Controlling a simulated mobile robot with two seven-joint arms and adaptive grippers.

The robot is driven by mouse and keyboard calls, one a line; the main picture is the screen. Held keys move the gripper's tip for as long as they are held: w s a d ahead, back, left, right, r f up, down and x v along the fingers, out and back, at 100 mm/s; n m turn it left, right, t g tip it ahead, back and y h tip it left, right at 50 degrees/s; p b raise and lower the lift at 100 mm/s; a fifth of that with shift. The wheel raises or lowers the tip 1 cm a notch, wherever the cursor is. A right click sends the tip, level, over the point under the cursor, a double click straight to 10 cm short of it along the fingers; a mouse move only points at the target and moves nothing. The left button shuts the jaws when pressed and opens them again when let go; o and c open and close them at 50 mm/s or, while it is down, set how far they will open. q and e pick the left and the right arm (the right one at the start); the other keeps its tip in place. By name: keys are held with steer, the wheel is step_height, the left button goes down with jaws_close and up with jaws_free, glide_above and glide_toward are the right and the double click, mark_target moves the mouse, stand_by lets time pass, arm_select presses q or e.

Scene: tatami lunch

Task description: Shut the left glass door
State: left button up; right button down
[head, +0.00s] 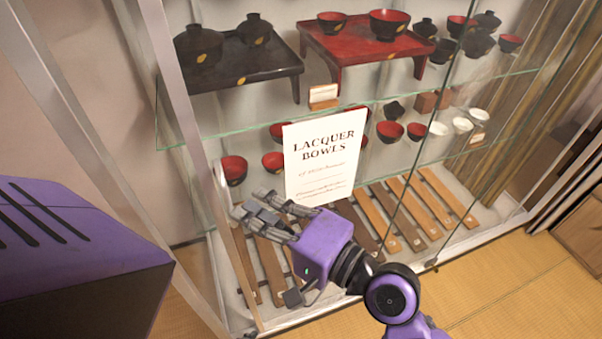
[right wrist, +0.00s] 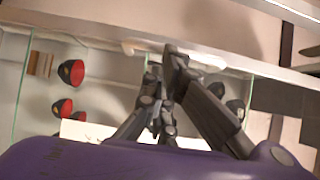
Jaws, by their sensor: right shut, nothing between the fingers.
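The left glass door (head: 250,120) is a clear pane on the front of a display cabinet, and I see bowls and shelves through it. A dark upright edge line runs down the glass right of the sign. I cannot tell exactly how far the door stands open. My right gripper (head: 262,214) is shut and empty, in front of the cabinet's lower left part, its fingers pointing left. In the right wrist view the gripper's fingertips (right wrist: 168,62) lie close to a pale frame bar (right wrist: 130,62). I cannot tell whether they touch it. My left gripper is out of view.
A white sign (head: 324,155) reading "Lacquer Bowls" stands just above my right gripper. Inside are a black stand (head: 225,75), a red stand (head: 350,45), bowls and wooden slats (head: 405,212). Pale metal posts (head: 185,120) bound the cabinet's left. Tatami floor (head: 500,285) lies clear at lower right.

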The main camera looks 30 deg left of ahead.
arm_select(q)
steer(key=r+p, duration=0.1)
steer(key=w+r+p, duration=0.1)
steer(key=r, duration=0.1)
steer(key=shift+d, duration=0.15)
arm_select(e)
steer(key=s+a, duration=0.6)
steer(key=s, duration=0.2)
steer(key=shift+w+d, duration=0.1)
